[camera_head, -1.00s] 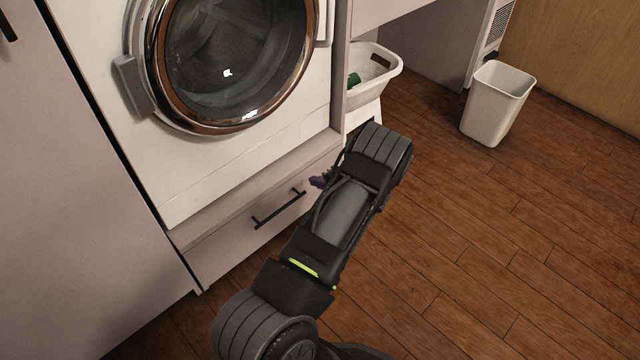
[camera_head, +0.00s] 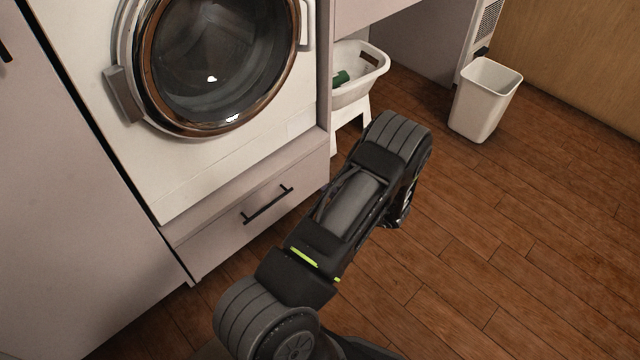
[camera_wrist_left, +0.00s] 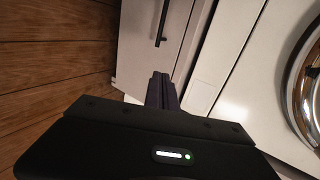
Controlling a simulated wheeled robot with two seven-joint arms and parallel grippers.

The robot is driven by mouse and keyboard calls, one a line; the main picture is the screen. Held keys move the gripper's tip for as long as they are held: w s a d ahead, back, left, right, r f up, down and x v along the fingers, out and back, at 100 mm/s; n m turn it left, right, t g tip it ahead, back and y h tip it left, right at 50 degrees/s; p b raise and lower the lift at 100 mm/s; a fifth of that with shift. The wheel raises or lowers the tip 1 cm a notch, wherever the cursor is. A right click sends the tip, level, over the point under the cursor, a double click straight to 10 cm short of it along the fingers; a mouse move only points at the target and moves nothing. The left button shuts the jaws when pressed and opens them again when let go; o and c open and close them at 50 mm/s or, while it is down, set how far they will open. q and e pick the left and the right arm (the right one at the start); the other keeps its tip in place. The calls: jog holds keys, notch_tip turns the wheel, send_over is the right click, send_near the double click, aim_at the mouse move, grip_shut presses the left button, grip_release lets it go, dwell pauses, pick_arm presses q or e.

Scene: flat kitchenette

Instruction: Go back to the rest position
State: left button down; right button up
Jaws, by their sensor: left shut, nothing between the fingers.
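My left arm reaches across the lower middle of the head view, bent over the wood floor in front of the washing machine (camera_head: 222,60). My left gripper (camera_head: 402,215) is mostly hidden behind the forearm in that view; only a dark part shows at its right side. In the left wrist view the left gripper (camera_wrist_left: 162,92) has its fingers together with nothing between them, in front of the white cabinet front and apart from it. My right gripper is in neither view.
A closed drawer with a black handle (camera_head: 268,204) sits below the washer. A white basket (camera_head: 362,85) with something green in it rests on a white stool (camera_head: 350,125). A white bin (camera_head: 484,100) stands on the floor (camera_head: 520,220), which is clear at the right.

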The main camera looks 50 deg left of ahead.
pick_arm(q)
jog(key=shift+d+r, duration=0.3)
jog(key=shift+d, duration=0.3)
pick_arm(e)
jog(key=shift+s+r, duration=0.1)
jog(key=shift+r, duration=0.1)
